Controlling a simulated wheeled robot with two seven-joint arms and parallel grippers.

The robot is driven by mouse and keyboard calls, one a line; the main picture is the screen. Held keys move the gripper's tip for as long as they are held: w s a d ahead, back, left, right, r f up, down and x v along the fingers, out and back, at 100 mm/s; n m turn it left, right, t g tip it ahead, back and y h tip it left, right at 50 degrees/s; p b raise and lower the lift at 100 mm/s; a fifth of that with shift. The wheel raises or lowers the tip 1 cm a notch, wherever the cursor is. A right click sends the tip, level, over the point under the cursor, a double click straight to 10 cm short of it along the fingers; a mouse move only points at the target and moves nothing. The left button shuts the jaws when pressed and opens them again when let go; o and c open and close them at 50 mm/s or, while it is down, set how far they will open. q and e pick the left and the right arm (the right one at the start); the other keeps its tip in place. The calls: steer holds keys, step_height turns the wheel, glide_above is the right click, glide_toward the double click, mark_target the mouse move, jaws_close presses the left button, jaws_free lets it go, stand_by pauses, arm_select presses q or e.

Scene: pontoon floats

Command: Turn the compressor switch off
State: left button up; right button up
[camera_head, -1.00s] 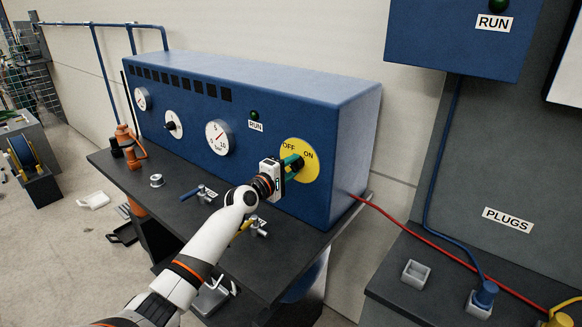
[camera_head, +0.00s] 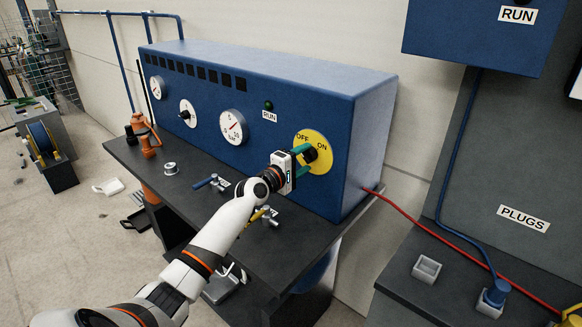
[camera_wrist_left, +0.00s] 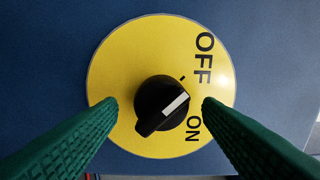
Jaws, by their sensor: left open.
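The compressor switch is a black rotary knob (camera_head: 311,154) on a round yellow dial (camera_head: 325,146) at the right end of the blue compressor panel. In the left wrist view the knob (camera_wrist_left: 160,105) has a white pointer line, aimed right and slightly up, between the OFF and ON words. My left gripper (camera_head: 304,162) is in front of the dial. In the left wrist view its green fingers (camera_wrist_left: 160,106) are open, one on each side of the knob, with gaps between. My right gripper is out of view.
A dark green lamp (camera_head: 268,106) marked RUN and round gauges (camera_head: 233,127) are on the panel. Small valves (camera_head: 268,217) sit on the dark bench (camera_head: 270,262) under my left arm. A red hose (camera_head: 410,212) runs from the compressor's right side to the plugs bench.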

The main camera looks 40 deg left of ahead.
arm_select(q)
steer(key=s+a+b, duration=0.1)
steer(key=s, duration=1)
